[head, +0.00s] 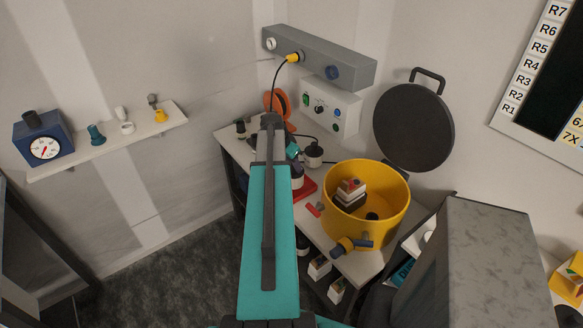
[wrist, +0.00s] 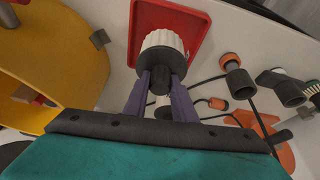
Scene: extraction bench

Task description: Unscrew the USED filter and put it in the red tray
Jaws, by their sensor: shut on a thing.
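My gripper (wrist: 161,84) has purple fingers in the wrist view and is shut on the dark neck of a filter (wrist: 163,42) with a white ribbed body. The filter is over the red tray (wrist: 196,38); I cannot tell whether it touches the tray floor. No USED label can be read. In the head view the filter's pale body (head: 297,182) shows beside my arm, at the red tray (head: 309,188). My fingers are mostly hidden behind my arm there.
A large yellow pot (head: 391,208) with a stack of blocks inside stands right of the tray.

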